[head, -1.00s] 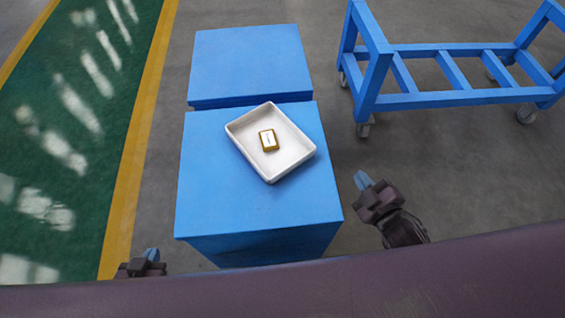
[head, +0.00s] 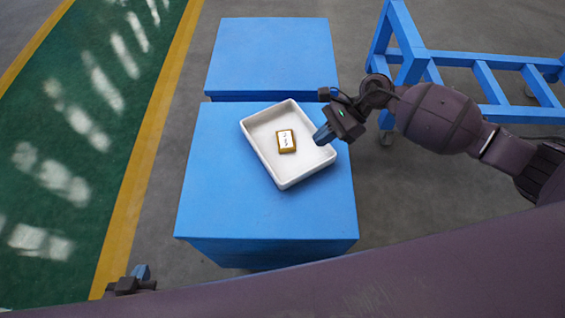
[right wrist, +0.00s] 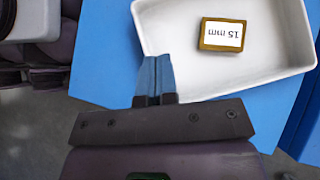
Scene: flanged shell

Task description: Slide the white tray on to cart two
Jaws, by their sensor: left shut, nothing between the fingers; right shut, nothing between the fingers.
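The white tray (head: 263,166) is a shallow rectangular dish lying slightly turned on the near blue block-shaped cart (head: 235,215). A small gold block (head: 286,141) with a white label lies inside it; in the right wrist view the label on the gold block (right wrist: 222,34) reads "15 mm". A second blue cart (head: 270,55) stands just behind the near one; no number shows on either. My right gripper (head: 323,135) is shut and empty at the tray's right rim. In the right wrist view its fingertips overlap the rim of the tray (right wrist: 255,75); contact is unclear. My left gripper (head: 138,274) is shut and empty at bottom left.
A blue frame trolley (head: 490,85) on castors stands at the upper right, behind my right arm. A narrow gap separates the two blue carts. Grey floor, a yellow line (head: 150,150) and a green lane (head: 80,150) lie clear to the left.

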